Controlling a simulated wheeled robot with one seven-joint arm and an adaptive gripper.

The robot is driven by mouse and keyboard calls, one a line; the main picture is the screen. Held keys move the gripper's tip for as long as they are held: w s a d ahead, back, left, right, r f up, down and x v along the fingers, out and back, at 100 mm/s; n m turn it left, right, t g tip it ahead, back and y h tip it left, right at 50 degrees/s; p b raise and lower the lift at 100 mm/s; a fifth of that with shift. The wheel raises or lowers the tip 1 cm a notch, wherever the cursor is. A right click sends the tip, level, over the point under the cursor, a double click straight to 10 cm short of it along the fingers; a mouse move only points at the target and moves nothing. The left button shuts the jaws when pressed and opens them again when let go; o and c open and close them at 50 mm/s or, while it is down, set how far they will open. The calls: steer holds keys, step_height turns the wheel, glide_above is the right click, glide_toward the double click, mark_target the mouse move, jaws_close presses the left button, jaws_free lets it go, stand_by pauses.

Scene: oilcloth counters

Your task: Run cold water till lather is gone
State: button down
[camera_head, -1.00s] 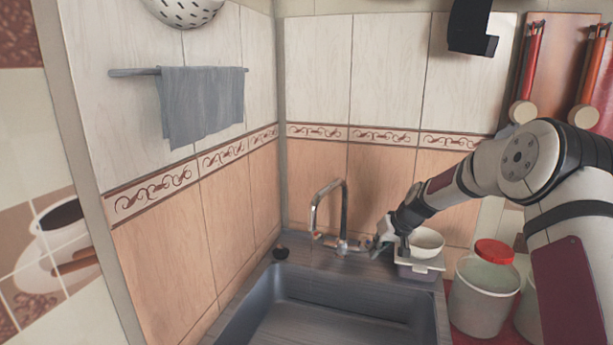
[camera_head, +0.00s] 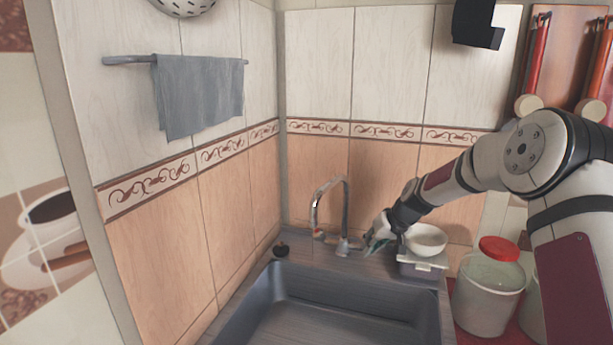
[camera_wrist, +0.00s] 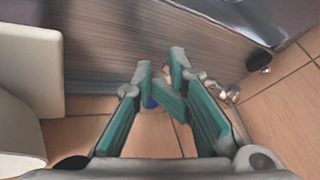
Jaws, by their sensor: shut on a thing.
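A chrome tap (camera_head: 345,212) with a curved spout stands at the back rim of the grey sink (camera_head: 340,298). No water stream and no lather show in the visible part of the basin. My gripper (camera_head: 371,246) is at the right side of the tap base, pointing left and down. In the wrist view my green-sided fingers (camera_wrist: 162,72) are drawn close around a small tap handle, of which only orange and blue bits show between them. Part of the tap's metal (camera_wrist: 230,93) shows right of the fingers. The fingers hide most of the handle.
A red-lidded jar (camera_head: 489,285) stands farther right. A towel (camera_head: 199,95) hangs on the left wall.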

steer(key=shift+s+f, duration=0.1)
steer(key=shift+s+d, duration=0.1)
steer(key=shift+s, duration=0.15)
steer(key=p+v, duration=0.3)
steer(key=v, duration=0.3)
stand_by(0.4)
steer(key=w+f+m, duration=0.1)
steer(key=m, duration=0.1)
steer(key=w+a+f+m+b, duration=0.1)
steer(key=f+m, duration=0.1)
steer(key=w+a+f+m+b, duration=0.1)
steer(key=m, duration=0.1)
steer(key=shift+a+f, duration=0.2)
steer(key=shift+a+b, duration=0.1)
steer(key=shift+b, duration=0.3)
